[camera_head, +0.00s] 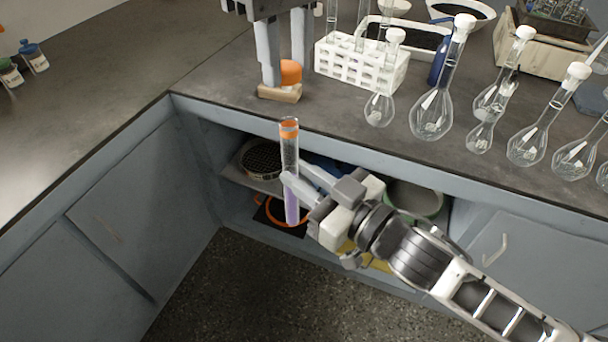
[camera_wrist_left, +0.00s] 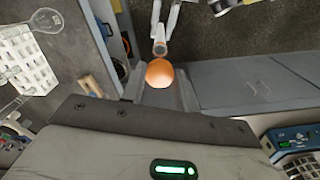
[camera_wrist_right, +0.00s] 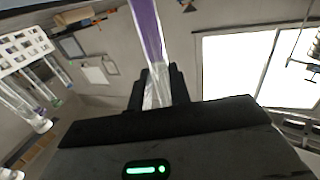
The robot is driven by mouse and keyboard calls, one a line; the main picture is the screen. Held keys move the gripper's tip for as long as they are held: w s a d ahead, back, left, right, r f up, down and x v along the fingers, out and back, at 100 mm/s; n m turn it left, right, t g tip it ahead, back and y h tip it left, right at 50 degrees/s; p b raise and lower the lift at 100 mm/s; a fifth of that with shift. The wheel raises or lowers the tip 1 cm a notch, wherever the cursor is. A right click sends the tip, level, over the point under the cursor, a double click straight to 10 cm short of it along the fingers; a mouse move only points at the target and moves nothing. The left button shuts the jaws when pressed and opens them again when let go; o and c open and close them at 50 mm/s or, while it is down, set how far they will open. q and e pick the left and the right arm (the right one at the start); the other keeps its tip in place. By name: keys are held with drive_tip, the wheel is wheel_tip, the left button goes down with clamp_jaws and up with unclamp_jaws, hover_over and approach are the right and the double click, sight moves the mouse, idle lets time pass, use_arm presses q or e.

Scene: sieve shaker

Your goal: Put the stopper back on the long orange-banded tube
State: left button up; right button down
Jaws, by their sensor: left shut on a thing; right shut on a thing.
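My left gripper (camera_head: 286,70) is shut on the orange stopper (camera_head: 291,74), which also shows between its fingers in the left wrist view (camera_wrist_left: 160,73). My right gripper (camera_head: 296,182) is shut on the long clear tube (camera_head: 290,152), which has an orange band (camera_head: 289,126) near its top and purple liquid low down. The tube stands close to upright in front of the counter edge. In the head view the stopper is above the tube's mouth, apart from it. The purple part of the tube (camera_wrist_right: 148,32) also shows in the right wrist view.
A small wooden block (camera_head: 280,93) sits on the counter behind the tube. A white rack (camera_head: 360,68) and several stoppered flasks (camera_head: 433,112) stand to the right. Below the counter is an open shelf with a sieve (camera_head: 262,158). The counter at left is mostly clear.

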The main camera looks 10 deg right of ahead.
sight(288, 91)
use_arm(q)
drive_tip(key=shift+f, duration=1.55)
drive_tip(key=shift+f, duration=0.85)
drive_tip(key=shift+f, duration=0.55)
